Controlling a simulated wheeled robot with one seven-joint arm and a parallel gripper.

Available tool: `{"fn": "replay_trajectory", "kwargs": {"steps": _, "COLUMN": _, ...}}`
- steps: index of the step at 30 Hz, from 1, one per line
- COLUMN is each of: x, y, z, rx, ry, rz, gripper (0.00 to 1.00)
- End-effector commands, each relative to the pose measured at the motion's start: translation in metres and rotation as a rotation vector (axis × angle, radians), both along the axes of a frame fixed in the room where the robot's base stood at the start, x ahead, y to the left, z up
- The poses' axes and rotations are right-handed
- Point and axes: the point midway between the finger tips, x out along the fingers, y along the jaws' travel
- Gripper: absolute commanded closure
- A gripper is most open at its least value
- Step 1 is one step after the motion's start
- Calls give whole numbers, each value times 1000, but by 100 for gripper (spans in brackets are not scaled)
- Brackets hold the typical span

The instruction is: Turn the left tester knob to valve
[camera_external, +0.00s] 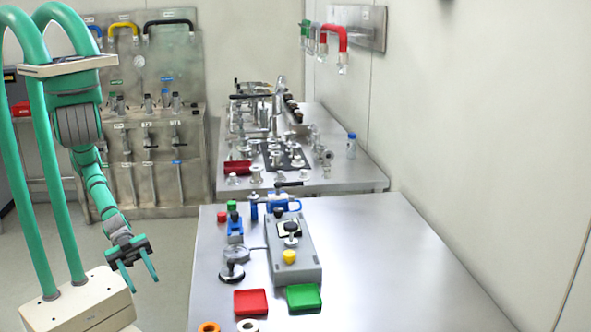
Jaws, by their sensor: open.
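A grey tester box (306,262) stands on the near steel table. A dark-topped knob (291,228) sits on a light plate on its top. A yellow button or cap (289,257) is at its front end. I cannot tell which control is the left knob, and the knob's setting and any markings are too small to read. My gripper (142,284) is open and empty. It hangs left of the table's left edge, well apart from the box, with its fingers pointing down.
A red tray (251,301) and a green tray (304,297) lie in front of the box. A round gauge-like part (232,271) and a blue fixture (235,228) stand left of it. The near table (400,275) is clear at right. A cluttered table (345,178) stands behind.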

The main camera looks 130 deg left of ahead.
Motion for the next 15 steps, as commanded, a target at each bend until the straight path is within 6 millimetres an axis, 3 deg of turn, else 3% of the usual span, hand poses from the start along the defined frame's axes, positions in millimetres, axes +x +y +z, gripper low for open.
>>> {"fn": "replay_trajectory", "kwargs": {"steps": 8, "x": 68, "y": -55, "z": 18, "rx": 66, "ry": -133, "rz": -196, "gripper": 59}}
{"fn": "replay_trajectory", "kwargs": {"steps": 15, "x": 117, "y": -124, "z": 48, "rx": 67, "ry": -252, "rz": -316, "gripper": 59}}
